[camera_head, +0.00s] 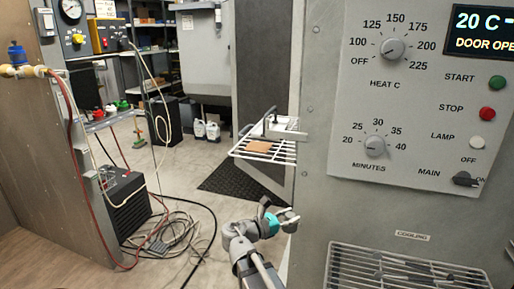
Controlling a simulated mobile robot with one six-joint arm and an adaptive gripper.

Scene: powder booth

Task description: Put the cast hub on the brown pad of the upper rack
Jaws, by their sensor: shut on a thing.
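The brown pad (258,147) lies on a white wire rack (280,156) that sticks out to the left past the edge of the oven front. Nothing is seen resting on the pad's visible part. My arm (240,246) rises from the bottom middle, below the rack, and its wrist reaches the oven's edge. I cannot make out the cast hub in this view. A light grey piece with a dark upright part (270,119) shows just above and behind the pad; I cannot tell what it is.
The oven control panel (425,80) fills the right; its display reads door open. A vented cooling grille (400,272) lies below it. A dark tall panel (262,60) stands behind the rack. Hoses and cables (170,232) lie on the floor at left.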

